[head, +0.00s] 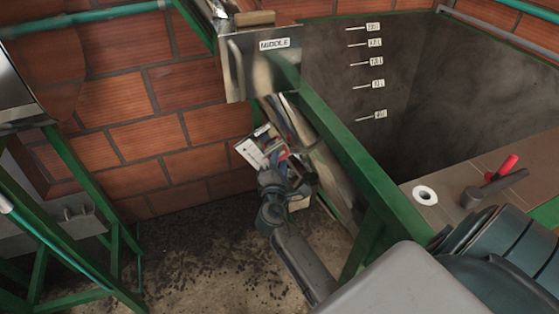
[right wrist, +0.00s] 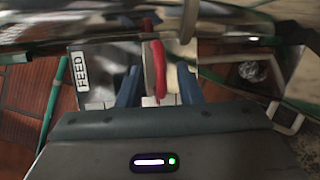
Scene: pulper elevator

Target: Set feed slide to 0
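The feed plate, a white plate marked "FEED" (right wrist: 82,72), shows in the right wrist view. It also shows in the head view as a small pale plate (head: 250,153) under the green frame. The fingers are apart, with narrow gaps to the handle; I see no clear grip. In the head view my right gripper (head: 283,168) is at the plate, its fingers mostly hidden. No numbers of the feed scale can be read. My left gripper is not in view.
A metal box marked "MIDDLE" (head: 274,44) sits above on the green sloping frame (head: 345,155). A grey tank (head: 410,90) with level marks is at the right. A red-handled lever (head: 493,182) stands on its front ledge. Another green frame (head: 75,240) stands left.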

